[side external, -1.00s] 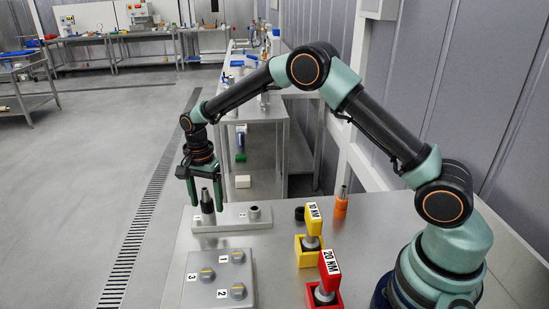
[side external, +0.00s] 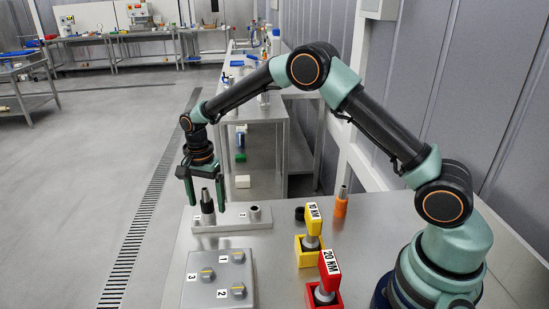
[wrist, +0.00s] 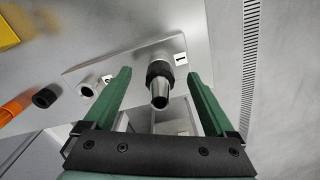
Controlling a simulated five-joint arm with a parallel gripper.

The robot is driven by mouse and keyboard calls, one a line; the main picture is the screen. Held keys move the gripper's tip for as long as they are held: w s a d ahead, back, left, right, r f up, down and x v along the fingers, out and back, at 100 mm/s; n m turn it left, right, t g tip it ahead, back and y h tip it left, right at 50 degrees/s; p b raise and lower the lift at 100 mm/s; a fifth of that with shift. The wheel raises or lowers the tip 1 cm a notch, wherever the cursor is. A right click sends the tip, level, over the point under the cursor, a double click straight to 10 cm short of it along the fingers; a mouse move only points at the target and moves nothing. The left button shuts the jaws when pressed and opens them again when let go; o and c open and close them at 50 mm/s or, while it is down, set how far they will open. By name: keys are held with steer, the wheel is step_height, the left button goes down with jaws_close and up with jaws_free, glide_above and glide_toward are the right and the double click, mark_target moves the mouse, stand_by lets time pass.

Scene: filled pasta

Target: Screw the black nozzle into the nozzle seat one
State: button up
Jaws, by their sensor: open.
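The black nozzle (side external: 207,206), with a dark collar and a tapered tip, stands upright at nozzle seat one on the metal seat plate (side external: 235,225). It also shows in the wrist view (wrist: 159,77), next to the label 1. How deeply it sits in the seat, I cannot tell. The seat itself is mostly hidden under the nozzle. My gripper (side external: 204,203) is open, pointing down over the nozzle. In the wrist view my gripper (wrist: 160,75) has one finger on each side of the nozzle, with gaps between.
The empty seat two (side external: 255,213) is on the same plate. A black ring (side external: 300,214) and an orange nozzle (side external: 341,206) stand to the right. Yellow (side external: 311,249) and red (side external: 325,292) torque tools stand in holders.

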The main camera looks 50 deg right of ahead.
steer(key=shift+r, duration=0.1)
steer(key=shift+r, duration=3.45)
steer(key=s+d+r+n+t, duration=0.1)
steer(key=s+r+n, duration=0.1)
steer(key=r, duration=0.6)
steer(key=s+d+r+n, duration=0.1)
steer(key=s+r, duration=0.2)
steer(key=r, duration=0.6)
steer(key=s+d+f+n+t, duration=0.2)
steer(key=s+n, duration=0.3)
steer(key=s, duration=0.4)
steer(key=s+d+f+n+t, duration=0.2)
steer(key=s+n, duration=0.3)
steer(key=s, duration=0.4)
steer(key=shift+d+f+n+t, duration=0.15)
steer(key=shift+d+n+t, duration=0.15)
steer(key=shift+d, duration=0.25)
